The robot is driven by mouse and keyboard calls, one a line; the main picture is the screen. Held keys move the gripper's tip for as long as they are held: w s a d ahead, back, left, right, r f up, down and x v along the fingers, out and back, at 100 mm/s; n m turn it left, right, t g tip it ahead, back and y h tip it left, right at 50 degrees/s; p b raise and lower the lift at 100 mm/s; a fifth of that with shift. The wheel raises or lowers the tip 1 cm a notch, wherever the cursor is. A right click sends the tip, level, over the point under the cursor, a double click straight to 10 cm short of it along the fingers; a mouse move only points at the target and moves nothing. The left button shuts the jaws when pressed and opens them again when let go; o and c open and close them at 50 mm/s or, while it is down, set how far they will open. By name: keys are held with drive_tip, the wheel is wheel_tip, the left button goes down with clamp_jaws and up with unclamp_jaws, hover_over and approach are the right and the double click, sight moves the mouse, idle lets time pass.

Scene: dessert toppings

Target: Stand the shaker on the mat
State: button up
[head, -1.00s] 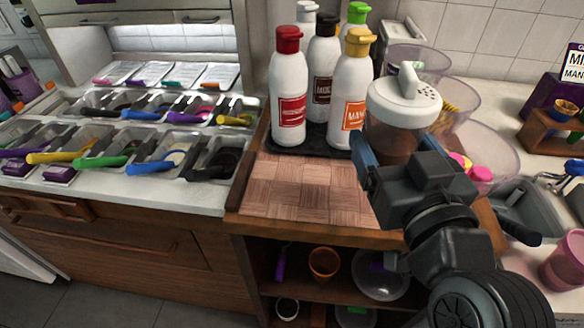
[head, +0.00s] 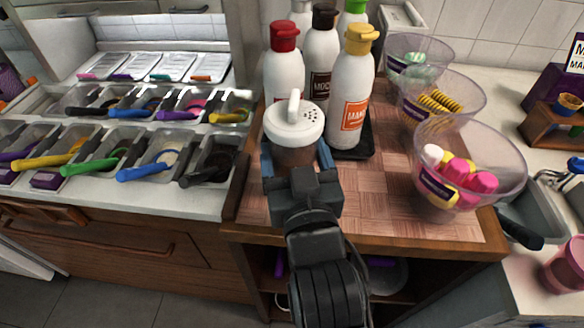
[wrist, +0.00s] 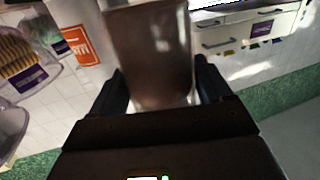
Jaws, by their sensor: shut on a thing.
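The shaker (head: 294,130) has a white lid with holes and a handle, and a clear body with brown contents. My gripper (head: 296,161) is shut on its body and holds it about upright, in front of the bottles. The shaker's body also shows between the fingers in the wrist view (wrist: 150,55). The checkered wood-look mat (head: 385,195) covers the cart top. The shaker appears over its left part. My gripper hides the shaker's base, so I cannot tell whether it touches the mat.
Several sauce bottles, including an orange-labelled one (head: 351,95), stand on a black tray (head: 352,150) close behind the shaker. Clear bowls line the right side, the nearest holding pink and white pieces (head: 482,183). Topping bins (head: 150,170) are at left. The mat's middle front is clear.

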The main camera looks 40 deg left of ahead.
drive_tip(key=shift+s+a+f, duration=0.1)
drive_tip(key=shift+a+f, duration=0.05)
drive_tip(key=shift+f, duration=1.95)
drive_tip(key=shift+f, duration=0.1)
drive_tip(key=o, duration=1.2)
drive_tip(key=shift+s+d, duration=0.2)
drive_tip(key=shift+d, duration=0.05)
drive_tip(key=b+v, duration=0.1)
drive_tip(key=v, duration=1)
drive_tip(key=shift+s+d, duration=0.1)
drive_tip(key=shift+d, duration=0.1)
